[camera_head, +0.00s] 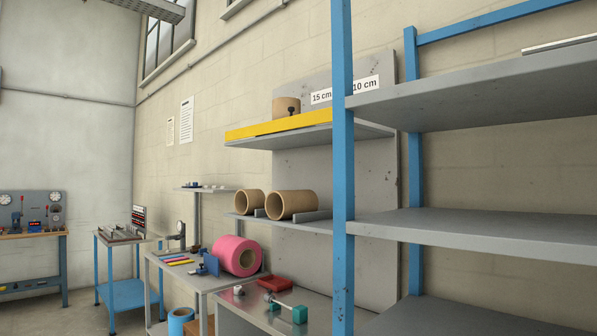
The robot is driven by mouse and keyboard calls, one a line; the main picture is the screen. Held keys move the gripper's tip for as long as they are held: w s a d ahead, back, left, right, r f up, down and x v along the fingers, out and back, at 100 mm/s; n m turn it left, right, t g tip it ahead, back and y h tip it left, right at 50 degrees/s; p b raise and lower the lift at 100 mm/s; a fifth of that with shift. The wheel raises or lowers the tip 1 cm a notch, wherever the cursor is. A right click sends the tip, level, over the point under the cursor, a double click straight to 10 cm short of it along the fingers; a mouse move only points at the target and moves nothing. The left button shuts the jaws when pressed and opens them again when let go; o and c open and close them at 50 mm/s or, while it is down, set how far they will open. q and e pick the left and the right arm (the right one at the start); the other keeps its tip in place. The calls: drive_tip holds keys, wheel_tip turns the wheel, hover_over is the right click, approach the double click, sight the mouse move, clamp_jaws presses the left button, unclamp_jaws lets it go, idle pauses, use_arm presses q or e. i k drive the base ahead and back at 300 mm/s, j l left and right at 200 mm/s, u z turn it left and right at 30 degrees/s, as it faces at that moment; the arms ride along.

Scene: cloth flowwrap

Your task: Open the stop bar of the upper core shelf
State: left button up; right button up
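The upper core shelf (320,137) is a grey board on a grey back panel at the middle right. A yellow bar (278,127) runs along its front edge and stands up above the board. A brown cardboard core (283,103) shows behind the yellow bar, its lower part hidden. A small black knob (291,111) sits just above the bar, in front of the core. A blue upright hides part of the shelf toward its right end. Neither of my grippers is in view.
A blue rack post (343,200) and its grey shelves (480,235) stand close on the right. A lower core shelf (300,225) holds two cardboard cores (292,204). Below are a pink roll (238,256) and benches. Open floor (75,318) shows at the lower left.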

sight(325, 114)
drive_tip(key=i, duration=0.5)
drive_tip(key=i+j+u, duration=0.2)
drive_tip(key=i, duration=0.15)
drive_tip(key=i+u, duration=0.2)
drive_tip(key=i, duration=0.15)
